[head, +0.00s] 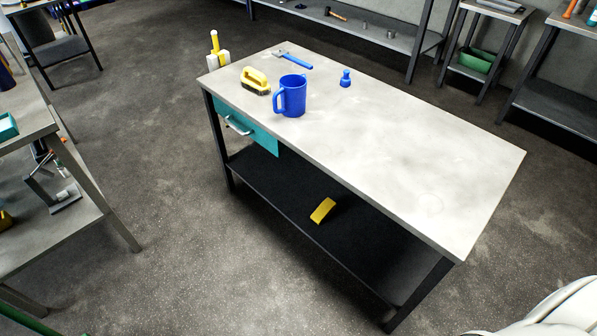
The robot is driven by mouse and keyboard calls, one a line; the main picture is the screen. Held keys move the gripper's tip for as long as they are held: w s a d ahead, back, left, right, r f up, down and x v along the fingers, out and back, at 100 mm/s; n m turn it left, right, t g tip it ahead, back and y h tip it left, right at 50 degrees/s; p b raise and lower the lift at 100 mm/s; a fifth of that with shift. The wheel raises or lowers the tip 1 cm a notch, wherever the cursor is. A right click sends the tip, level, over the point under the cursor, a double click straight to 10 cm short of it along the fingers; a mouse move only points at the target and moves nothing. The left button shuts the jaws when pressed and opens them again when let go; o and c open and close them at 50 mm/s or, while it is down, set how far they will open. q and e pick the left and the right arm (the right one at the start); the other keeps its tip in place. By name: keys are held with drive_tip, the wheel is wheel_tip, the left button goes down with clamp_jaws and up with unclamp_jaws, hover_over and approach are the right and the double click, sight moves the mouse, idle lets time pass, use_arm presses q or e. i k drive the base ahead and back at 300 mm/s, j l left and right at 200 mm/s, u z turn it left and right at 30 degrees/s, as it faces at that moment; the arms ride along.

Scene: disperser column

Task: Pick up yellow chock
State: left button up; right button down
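The yellow chock (322,210) is a small wedge-shaped block. It lies on the dark lower shelf (278,190) of the workbench, near the shelf's front edge and below the tabletop. It is in plain view, with dark shadow around it. Neither of my grippers is in view. Nothing touches the chock apart from the shelf.
The grey tabletop (430,165) overhangs the shelf. A teal drawer (248,132) hangs below. Another bench (30,140) stands left; floor between is clear.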

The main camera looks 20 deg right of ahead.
sight(327, 206)
drive_tip(key=z, duration=1.3)
drive_tip(key=i+j+z, duration=0.15)
drive_tip(key=j+z, duration=0.25)
drive_tip(key=j, duration=0.55)
drive_tip(key=j+z, duration=0.4)
drive_tip(key=j, duration=0.6)
